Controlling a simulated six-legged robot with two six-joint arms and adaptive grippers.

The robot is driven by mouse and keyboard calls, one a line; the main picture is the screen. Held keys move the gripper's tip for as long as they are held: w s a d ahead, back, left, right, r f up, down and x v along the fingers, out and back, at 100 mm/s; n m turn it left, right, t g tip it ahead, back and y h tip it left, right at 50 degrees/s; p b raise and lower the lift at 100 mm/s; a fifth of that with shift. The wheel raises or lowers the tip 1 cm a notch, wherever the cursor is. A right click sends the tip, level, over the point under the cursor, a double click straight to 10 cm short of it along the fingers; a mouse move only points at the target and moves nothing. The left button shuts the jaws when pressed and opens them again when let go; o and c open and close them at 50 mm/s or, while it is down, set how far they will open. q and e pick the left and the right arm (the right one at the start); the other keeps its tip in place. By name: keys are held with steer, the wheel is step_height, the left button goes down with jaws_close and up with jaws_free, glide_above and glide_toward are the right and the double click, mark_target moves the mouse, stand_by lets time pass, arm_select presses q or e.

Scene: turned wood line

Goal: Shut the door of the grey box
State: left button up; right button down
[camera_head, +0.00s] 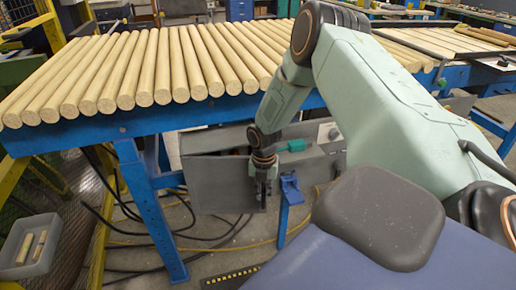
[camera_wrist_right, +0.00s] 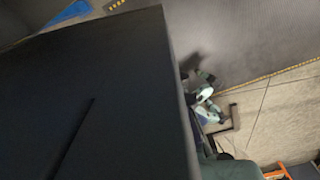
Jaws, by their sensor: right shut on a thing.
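The grey box (camera_head: 312,163) sits under the blue rack of turned wood. Its flat grey door (camera_head: 218,187) appears to stand open at an angle, showing left of my right gripper. My right gripper (camera_head: 263,190) points down and is shut on the door's right edge. In the right wrist view, a large dark panel (camera_wrist_right: 90,95), apparently the door close up, fills the left half. The fingertips are hard to make out there. My left gripper is in neither view.
Wooden rods (camera_head: 150,70) lie side by side on the rack, above the box. A blue leg (camera_head: 150,210) stands left of the door, and a small blue stand (camera_head: 290,190) is close right of my gripper. Cables (camera_head: 190,235) cross the floor. A grey bin (camera_head: 30,245) is at far left.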

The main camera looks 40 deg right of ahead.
steer(key=shift+w+d, duration=0.1)
steer(key=shift+d, duration=0.05)
stand_by(0.3)
steer(key=c, duration=1.4)
jaws_free()
steer(key=shift+o, duration=0.2)
steer(key=shift+r, duration=0.15)
steer(key=shift+r, duration=0.35)
step_height(320, 180, up, 11)
steer(key=shift+r, duration=0.1)
